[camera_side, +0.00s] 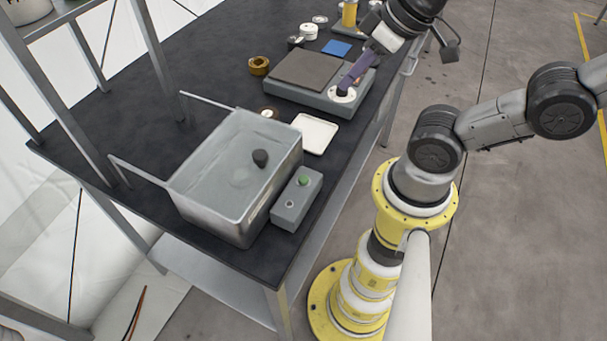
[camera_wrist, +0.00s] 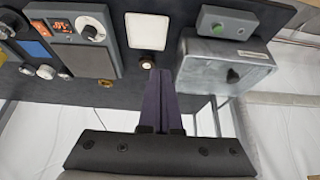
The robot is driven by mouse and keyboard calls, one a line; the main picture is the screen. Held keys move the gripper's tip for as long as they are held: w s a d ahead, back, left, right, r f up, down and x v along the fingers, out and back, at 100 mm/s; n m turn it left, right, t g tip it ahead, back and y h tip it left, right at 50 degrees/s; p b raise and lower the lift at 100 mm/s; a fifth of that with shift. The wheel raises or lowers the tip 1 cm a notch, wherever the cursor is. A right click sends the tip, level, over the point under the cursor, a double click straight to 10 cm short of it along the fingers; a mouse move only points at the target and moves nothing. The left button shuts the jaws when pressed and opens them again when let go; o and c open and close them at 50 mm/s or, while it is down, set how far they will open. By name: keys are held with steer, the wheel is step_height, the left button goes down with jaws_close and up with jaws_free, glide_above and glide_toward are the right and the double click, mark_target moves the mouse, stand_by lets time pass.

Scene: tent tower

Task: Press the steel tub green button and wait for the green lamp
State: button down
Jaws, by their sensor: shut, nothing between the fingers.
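The steel tub (camera_side: 205,205) stands at the table's near end, holding clear liquid with a dark round object in it. It also shows in the wrist view (camera_wrist: 205,80). Beside it sits a grey control box (camera_side: 289,212) with a green button (camera_side: 303,181) and a small grey round fitting (camera_side: 290,204), which shows no green light. The green button also shows in the wrist view (camera_wrist: 217,28). My gripper (camera_side: 346,84) is shut and empty, apart from the box. In the side view its purple fingers overlap the white dial of a flat grey device. Its fingers (camera_wrist: 159,75) also show in the wrist view.
A white tray (camera_side: 315,134) lies between the box and the flat grey device (camera_side: 312,98). A brass ring (camera_side: 259,66), a blue pad (camera_side: 337,47) and small white containers stand farther back. Metal handles (camera_side: 208,101) rise from the tub's side.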

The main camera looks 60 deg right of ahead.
stand_by(0.3)
steer(key=m+g+y, duration=0.3)
steer(key=m+y, duration=0.6)
steer(key=m, duration=0.4)
glide_above(307, 178)
steer(key=shift+f, duration=1.5)
steer(key=shift+w+d, duration=0.2)
steer(key=shift+d, duration=0.25)
steer(key=shift+f, duration=0.15)
steer(key=shift+f, duration=4.3)
steer(key=shift+f, duration=0.1)
